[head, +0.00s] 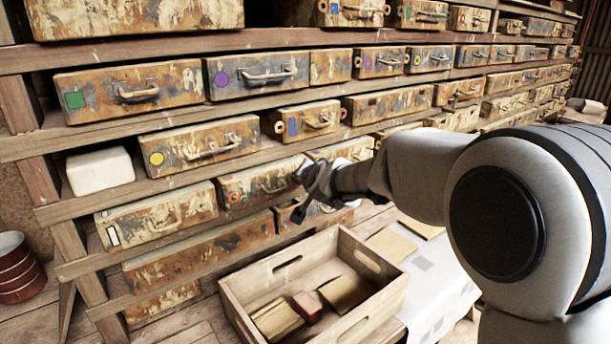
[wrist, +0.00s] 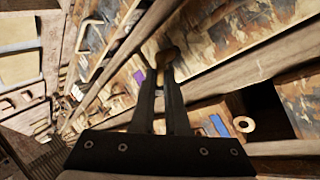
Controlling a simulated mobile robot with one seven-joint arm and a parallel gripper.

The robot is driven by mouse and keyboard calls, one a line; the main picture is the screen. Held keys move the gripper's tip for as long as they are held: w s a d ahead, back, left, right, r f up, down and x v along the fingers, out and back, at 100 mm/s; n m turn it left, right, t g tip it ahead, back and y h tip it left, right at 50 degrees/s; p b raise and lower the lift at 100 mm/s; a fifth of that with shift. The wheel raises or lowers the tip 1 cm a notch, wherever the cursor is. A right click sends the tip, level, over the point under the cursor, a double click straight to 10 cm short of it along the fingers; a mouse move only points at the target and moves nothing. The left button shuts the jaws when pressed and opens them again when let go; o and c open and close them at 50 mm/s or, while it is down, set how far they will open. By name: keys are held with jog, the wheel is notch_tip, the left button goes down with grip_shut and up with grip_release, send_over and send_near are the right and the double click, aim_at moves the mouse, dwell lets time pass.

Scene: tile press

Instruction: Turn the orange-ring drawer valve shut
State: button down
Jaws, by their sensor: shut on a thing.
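The orange-ring drawer (head: 258,184) is a rusty, pale drawer front with an orange ring (head: 234,197) at its left and a bar handle in the middle. My gripper (head: 302,176) is at this drawer's right end and covers it in the head view. In the wrist view my gripper (wrist: 166,72) has its two dark fingers close together on a small tan-brown piece (wrist: 166,56), which appears to be the valve. The fingers hide much of this piece, so I cannot tell how far it is turned.
The rack's wooden shelves (head: 180,43) hold many similar drawers close around my gripper. A wooden crate (head: 272,264) with several blocks stands below, in front of the rack.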

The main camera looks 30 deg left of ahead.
jog(key=shift+w+d+f+m+g+y+b, duration=0.2)
jog(key=shift+w+m+g+y, duration=0.1)
jog(key=shift+m+g, duration=0.55)
jog(key=shift+w+d+f+m+g+y+b, duration=0.15)
jog(key=shift+w+m+g+y, duration=0.15)
jog(key=shift+m+g, duration=0.5)
jog(key=shift+w+d+f+m+g+y+b, duration=0.1)
jog(key=shift+w+d+m+g+y+b, duration=0.2)
jog(key=shift+m+g, duration=0.55)
jog(key=shift+a, duration=0.1)
jog(key=c, duration=0.9)
grip_release()
jog(key=shift+w+f, duration=0.1)
jog(key=shift+f, duration=0.1)
jog(key=shift+c, duration=0.2)
jog(key=shift+s, duration=0.2)
jog(key=b+v, duration=0.1)
jog(key=v, duration=1.6)
jog(key=shift+r+b, duration=0.25)
jog(key=shift+b, duration=0.1)
jog(key=shift+w, duration=0.15)
